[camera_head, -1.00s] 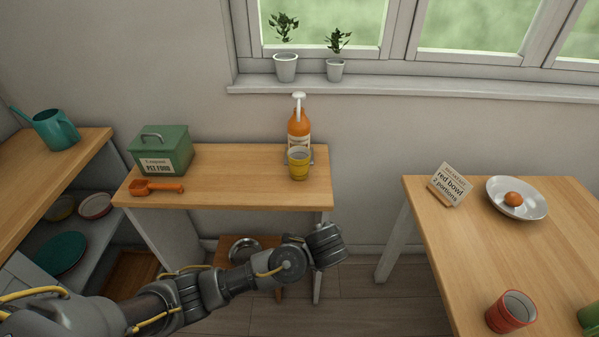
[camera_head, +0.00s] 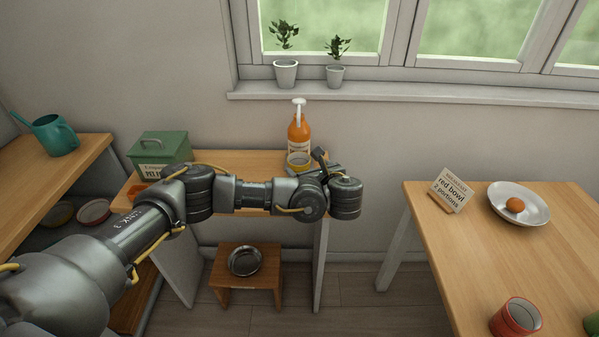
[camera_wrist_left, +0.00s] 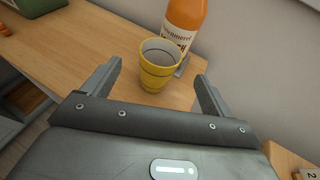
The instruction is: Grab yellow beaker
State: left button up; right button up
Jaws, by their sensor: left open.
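In the left wrist view the beaker (camera_wrist_left: 159,66) is between and slightly beyond the two fingers, with gaps on both sides. My left gripper (camera_wrist_left: 157,76) is open and empty. In the head view my left gripper (camera_head: 315,165) is at the table's right end, close to the beaker. My arm hides the beaker's lower part there. My right gripper is out of view.
A green pet food tin (camera_head: 160,150) stands at the table's left end, with an orange scoop (camera_head: 140,190) mostly hidden by my arm. A low stool (camera_head: 232,280) holds a metal bowl (camera_head: 245,261). At right, another table (camera_head: 500,255) holds a sign, plate and red mug (camera_head: 516,318).

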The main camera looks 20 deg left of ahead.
aim_at(296, 158)
pick_arm(q)
jog(key=shift+x, duration=1.95)
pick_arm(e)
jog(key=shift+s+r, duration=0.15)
pick_arm(q)
jog(key=x, duration=0.2)
jog(key=p+x, duration=0.1)
jog(key=x, duration=0.1)
jog(key=shift+d+f, duration=0.1)
jog(key=shift+f, duration=0.15)
jog(key=shift+w+a+f, duration=0.15)
jog(key=shift+w+a, duration=0.15)
jog(key=shift+w, duration=0.1)
jog(key=c, duration=1.2)
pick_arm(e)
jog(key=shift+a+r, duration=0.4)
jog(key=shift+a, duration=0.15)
